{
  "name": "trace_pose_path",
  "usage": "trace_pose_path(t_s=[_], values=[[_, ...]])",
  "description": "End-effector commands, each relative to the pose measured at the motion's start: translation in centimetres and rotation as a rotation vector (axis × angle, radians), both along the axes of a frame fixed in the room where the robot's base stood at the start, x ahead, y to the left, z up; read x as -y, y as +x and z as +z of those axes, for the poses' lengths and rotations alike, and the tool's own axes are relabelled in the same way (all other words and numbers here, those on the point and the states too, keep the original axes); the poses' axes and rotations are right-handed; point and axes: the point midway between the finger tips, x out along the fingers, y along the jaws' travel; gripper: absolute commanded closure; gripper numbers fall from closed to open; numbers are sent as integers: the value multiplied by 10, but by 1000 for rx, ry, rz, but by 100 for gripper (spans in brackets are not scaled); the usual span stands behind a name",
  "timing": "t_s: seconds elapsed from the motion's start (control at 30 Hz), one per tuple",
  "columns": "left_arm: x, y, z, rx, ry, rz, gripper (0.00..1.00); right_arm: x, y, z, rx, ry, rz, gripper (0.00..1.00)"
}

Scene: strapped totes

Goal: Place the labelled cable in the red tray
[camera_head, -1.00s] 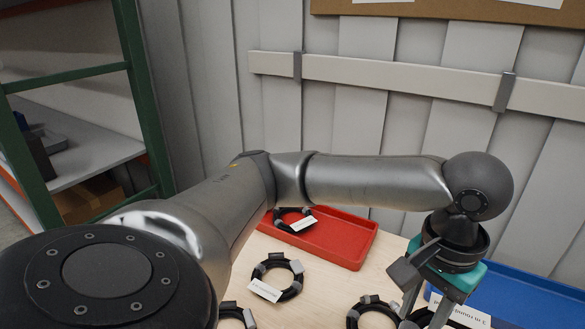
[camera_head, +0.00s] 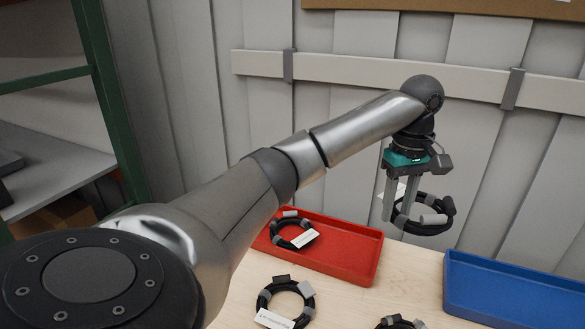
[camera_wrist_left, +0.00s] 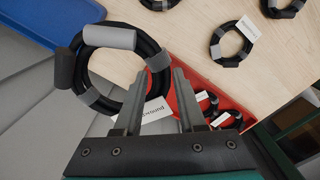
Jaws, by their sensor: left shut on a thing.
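My left gripper (camera_head: 399,208) is shut on a black cable coil (camera_head: 447,206) with grey wraps. It holds the coil up in the air, to the right of the red tray (camera_head: 362,262) and above its height. In the left wrist view the held coil (camera_wrist_left: 150,47) hangs at the left of the fingers. Its white label (camera_wrist_left: 156,114) shows between them, with only part of the writing readable. The arm hides the tray's left end. My right gripper is out of view.
A blue tray (camera_head: 510,290) stands at the right of the table. Another labelled coil (camera_head: 263,300) lies on the wood in front of the red tray, and one more (camera_head: 402,323) at the bottom edge. A slatted wall with a rail (camera_head: 380,72) stands behind.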

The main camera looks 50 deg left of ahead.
Motion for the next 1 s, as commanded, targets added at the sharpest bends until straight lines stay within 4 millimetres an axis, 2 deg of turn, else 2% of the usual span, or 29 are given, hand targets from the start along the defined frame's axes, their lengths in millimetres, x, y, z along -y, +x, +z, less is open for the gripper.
trace_pose_path(t_s=[0.13,0.3,0.4,0.57,0.67,1.0], values=[[-44,10,-6,0,-3,299,100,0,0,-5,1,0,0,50],[-94,8,-20,-1,-1,649,100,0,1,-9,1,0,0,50],[-111,4,-27,1,0,780,100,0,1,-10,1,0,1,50],[-122,0,-37,2,2,869,100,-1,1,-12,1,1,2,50],[-123,0,-54,1,3,878,100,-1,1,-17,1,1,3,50],[-122,0,-144,1,2,874,100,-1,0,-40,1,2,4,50]])
